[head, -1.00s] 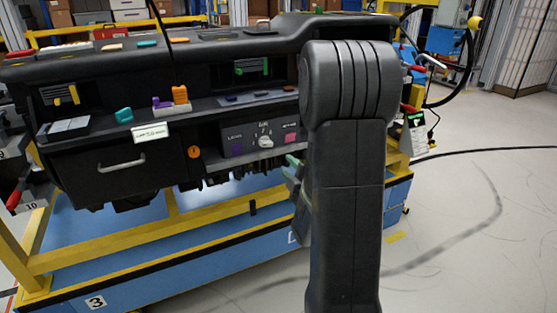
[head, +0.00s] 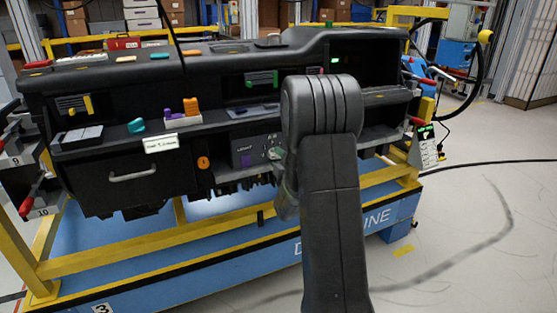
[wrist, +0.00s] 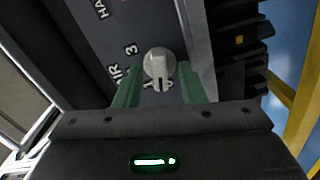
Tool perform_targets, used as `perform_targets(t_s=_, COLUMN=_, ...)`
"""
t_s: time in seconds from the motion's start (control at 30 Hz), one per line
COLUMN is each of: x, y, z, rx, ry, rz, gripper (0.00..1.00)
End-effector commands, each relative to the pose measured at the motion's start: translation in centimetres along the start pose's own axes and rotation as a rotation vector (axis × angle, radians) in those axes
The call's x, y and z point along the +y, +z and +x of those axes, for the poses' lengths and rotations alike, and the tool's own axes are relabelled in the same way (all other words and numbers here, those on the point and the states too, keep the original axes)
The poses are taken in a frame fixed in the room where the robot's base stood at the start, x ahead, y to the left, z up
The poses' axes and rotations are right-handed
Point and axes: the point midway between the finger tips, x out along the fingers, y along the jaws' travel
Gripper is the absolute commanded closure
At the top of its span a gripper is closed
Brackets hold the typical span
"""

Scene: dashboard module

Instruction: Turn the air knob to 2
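The air knob (wrist: 158,63) is a pale grey dial on a dark panel in the wrist view, with its narrow grip pointing toward my gripper. A "3" and part of the word "AIR" show to its left; the marks below it are partly covered. My gripper (wrist: 159,92) has two green fingers, one on each side of the knob's grip, with gaps between them and it. It is open and holds nothing.
The dashboard's shelf edge (head: 220,123) runs above the panel. An orange round knob (head: 203,162) and a drawer with a handle (head: 132,176) are to the left. A yellow frame (head: 150,255) stands below.

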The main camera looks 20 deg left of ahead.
Motion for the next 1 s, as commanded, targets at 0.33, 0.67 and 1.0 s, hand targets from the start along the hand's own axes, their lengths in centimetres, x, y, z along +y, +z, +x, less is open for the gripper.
perform_targets(t_s=0.33, x=-0.01, y=0.02, z=0.01, rx=-0.001, ry=0.0, rz=0.0, gripper=0.87)
perform_targets(t_s=0.67, x=-0.11, y=0.05, z=-0.01, rx=-0.001, ry=-0.001, rz=0.011, gripper=1.0)
perform_targets(t_s=1.0, x=-0.45, y=0.16, z=0.0, rx=-0.001, ry=0.0, rz=0.168, gripper=1.0)
